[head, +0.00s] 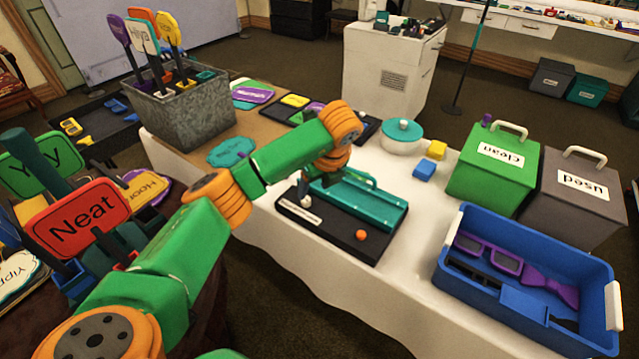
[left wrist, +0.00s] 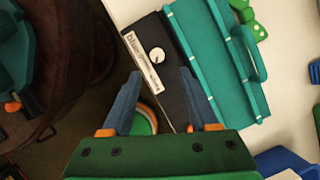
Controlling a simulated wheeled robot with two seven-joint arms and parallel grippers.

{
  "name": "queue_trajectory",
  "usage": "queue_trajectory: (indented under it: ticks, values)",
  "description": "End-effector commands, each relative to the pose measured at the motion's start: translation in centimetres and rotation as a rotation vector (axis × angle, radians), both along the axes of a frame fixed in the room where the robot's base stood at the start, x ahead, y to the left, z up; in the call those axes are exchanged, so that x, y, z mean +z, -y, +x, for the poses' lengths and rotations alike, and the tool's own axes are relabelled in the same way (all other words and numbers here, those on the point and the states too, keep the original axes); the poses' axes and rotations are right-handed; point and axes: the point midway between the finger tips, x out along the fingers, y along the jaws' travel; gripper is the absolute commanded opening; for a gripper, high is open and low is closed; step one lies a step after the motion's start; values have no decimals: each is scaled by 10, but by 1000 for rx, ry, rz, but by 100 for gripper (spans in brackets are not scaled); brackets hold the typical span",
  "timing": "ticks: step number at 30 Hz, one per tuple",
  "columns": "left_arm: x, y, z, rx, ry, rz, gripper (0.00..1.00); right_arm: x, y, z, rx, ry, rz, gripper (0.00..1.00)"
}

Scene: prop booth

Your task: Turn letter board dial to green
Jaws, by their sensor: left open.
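The letter board is a black base (head: 335,232) with a teal ledged rack (head: 372,203) along its far side, lying on the white-covered table. Its small white round dial (head: 306,202) sits near the left end beside a white label strip. In the left wrist view the dial (left wrist: 157,54) shows beside the label (left wrist: 142,62), which starts with "blue"; its other words are too small to read surely. Which colour the dial points to I cannot tell. My left gripper (left wrist: 161,73) is open above the board, its fingertips just short of the dial, empty. My right gripper is out of view.
An orange ball-like piece (head: 361,235) is at the board's right end. A blue bin (head: 460,279) with purple glasses, a green "clean" box (head: 489,170) and a grey "used" box (head: 574,202) stand right. A grey sign bin (head: 190,115) stands left. Bare cloth lies right of the board.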

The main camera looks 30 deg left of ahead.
Motion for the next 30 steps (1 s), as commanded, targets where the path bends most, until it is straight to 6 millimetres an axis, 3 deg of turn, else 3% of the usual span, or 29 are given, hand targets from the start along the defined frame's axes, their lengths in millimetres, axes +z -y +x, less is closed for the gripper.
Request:
queue_trajectory:
  ticks: [2,12,20,22,27,30]
  values:
    - [0,-7,1,19,8,22,60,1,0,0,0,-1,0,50]
    - [-56,-27,11,18,6,21,60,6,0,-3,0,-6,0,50]
    - [-62,-29,12,15,7,20,60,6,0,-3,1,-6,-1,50]
    - [-62,-28,12,15,7,19,49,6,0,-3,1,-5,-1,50]
    - [-62,-28,12,15,7,19,3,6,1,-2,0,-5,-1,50]
    - [-62,-28,12,15,6,19,0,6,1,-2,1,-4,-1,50]
